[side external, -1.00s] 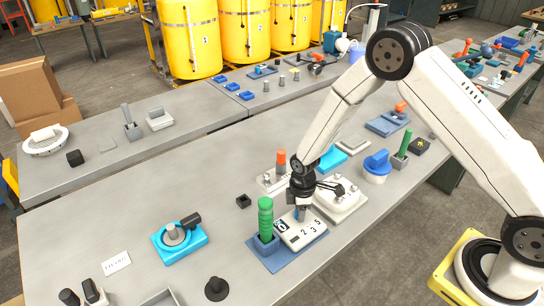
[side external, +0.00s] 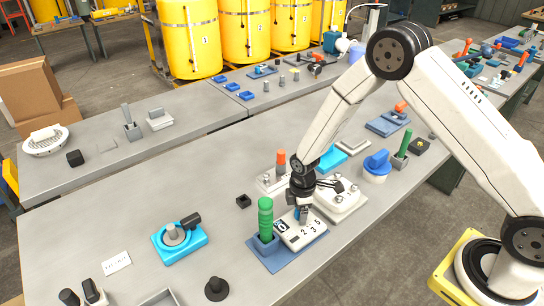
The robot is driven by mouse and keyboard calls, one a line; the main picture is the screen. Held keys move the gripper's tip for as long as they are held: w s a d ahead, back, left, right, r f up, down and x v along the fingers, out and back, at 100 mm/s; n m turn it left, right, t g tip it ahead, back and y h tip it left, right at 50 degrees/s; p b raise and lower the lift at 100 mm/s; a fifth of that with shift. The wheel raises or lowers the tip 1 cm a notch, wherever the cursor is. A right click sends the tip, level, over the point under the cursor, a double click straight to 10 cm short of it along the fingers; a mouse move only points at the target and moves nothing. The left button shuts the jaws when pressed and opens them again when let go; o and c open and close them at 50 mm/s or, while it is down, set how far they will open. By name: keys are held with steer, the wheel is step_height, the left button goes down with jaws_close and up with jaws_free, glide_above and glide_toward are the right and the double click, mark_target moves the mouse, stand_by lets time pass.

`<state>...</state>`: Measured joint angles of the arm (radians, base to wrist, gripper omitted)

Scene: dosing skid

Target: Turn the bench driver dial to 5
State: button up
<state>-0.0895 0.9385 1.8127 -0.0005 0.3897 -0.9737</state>
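A white plate with black digits (side external: 303,233) lies on a blue-grey base (side external: 279,263), beside an upright green handle (side external: 265,220). A 2, a 3 and a 5 are readable, and a boxed mark that looks like a 6 is at its left. A small blue part (side external: 295,214) shows at the plate's far edge, partly behind my gripper. My gripper (side external: 304,218) points down at the plate's far edge, by this blue part. The fingertips are small and partly hidden, so I cannot tell whether they hold anything. The dial's pointer and setting are not clear.
A white unit with knobs (side external: 342,200) stands close right of my gripper. An orange-topped handle (side external: 281,160) stands behind it, and a blue knob (side external: 377,164) is farther right. A light-blue valve block (side external: 180,243) is at left. The bench between is mostly clear.

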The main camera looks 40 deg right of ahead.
steer(key=shift+r, duration=0.1)
steer(key=shift+r, duration=3.75)
steer(key=shift+r, duration=0.1)
steer(key=shift+s+d+r+m, duration=0.1)
steer(key=shift+s+r+m, duration=0.2)
steer(key=shift+r, duration=0.15)
steer(key=s+d+r+m+t, duration=0.2)
steer(key=s+d+r+m, duration=0.1)
steer(key=s+r+m, duration=0.7)
steer(key=s+m, duration=0.1)
steer(key=s, duration=0.3)
steer(key=shift+d+r+m+t, duration=0.2)
steer(key=shift+d+m+t, duration=0.1)
